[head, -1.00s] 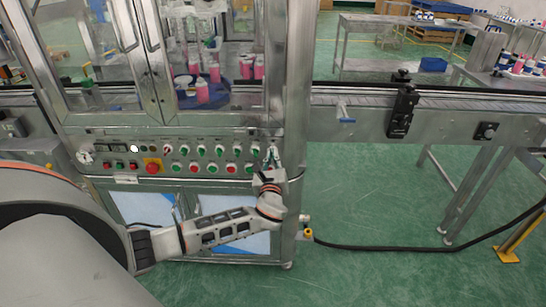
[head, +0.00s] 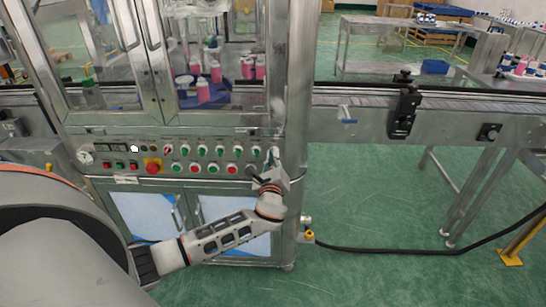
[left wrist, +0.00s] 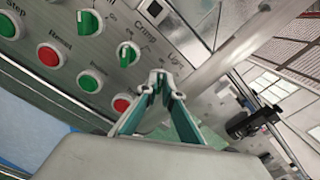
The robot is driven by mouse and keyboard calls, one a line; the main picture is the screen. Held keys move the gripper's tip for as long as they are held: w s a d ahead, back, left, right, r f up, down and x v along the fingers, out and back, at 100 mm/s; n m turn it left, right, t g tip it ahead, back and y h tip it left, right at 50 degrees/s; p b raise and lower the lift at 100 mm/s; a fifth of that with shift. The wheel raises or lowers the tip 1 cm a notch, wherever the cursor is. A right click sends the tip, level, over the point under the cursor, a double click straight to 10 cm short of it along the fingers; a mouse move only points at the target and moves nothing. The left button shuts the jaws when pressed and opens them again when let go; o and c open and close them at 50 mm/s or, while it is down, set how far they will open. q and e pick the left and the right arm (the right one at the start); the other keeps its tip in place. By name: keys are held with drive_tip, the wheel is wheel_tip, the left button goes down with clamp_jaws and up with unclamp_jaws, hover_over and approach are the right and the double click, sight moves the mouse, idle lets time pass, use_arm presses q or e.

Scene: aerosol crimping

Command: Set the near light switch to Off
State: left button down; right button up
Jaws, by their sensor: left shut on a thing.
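My left gripper (head: 272,156) is at the upper right end of the machine's control panel (head: 128,178). In the left wrist view its two fingertips (left wrist: 157,80) are brought together at the panel, just below a partly readable label that looks like "Light". The gripper is shut on the light switch there. The switch itself is hidden behind the fingertips, so its setting cannot be seen. My right gripper is not in view.
A green knob (left wrist: 128,54) labelled "Crimp" sits close beside the fingertips, with a red button (left wrist: 123,104) below. More knobs and buttons fill the panel to the left. A conveyor (head: 350,120) runs right of the machine. A black cable (head: 400,248) lies on the green floor.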

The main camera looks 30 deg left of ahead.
use_arm(q)
drive_tip(key=c, duration=2.2)
unclamp_jaws()
drive_tip(key=v, duration=1.2)
drive_tip(key=shift+s+a, duration=0.1)
drive_tip(key=s+d+f+n+g+h, duration=0.1)
drive_tip(key=s+d+f+n+h, duration=0.1)
drive_tip(key=f, duration=0.4)
drive_tip(key=s+d+f+n+g+h, duration=0.1)
drive_tip(key=s+d+f+n+h, duration=0.15)
drive_tip(key=f, duration=0.35)
drive_tip(key=s+d+f+n+h, duration=0.2)
drive_tip(key=s+d+f+n, duration=0.1)
drive_tip(key=s+d+n, duration=0.1)
drive_tip(key=s+d+f+n+g+h, duration=0.1)
drive_tip(key=s+d+f+n+h, duration=0.2)
drive_tip(key=s+n, duration=0.3)
drive_tip(key=s+d+f+n+g+h, duration=0.1)
drive_tip(key=s+d+f+n+h, duration=0.2)
drive_tip(key=s, duration=0.6)
drive_tip(key=shift+d+f+n, duration=0.95)
drive_tip(key=shift+d, duration=0.3)
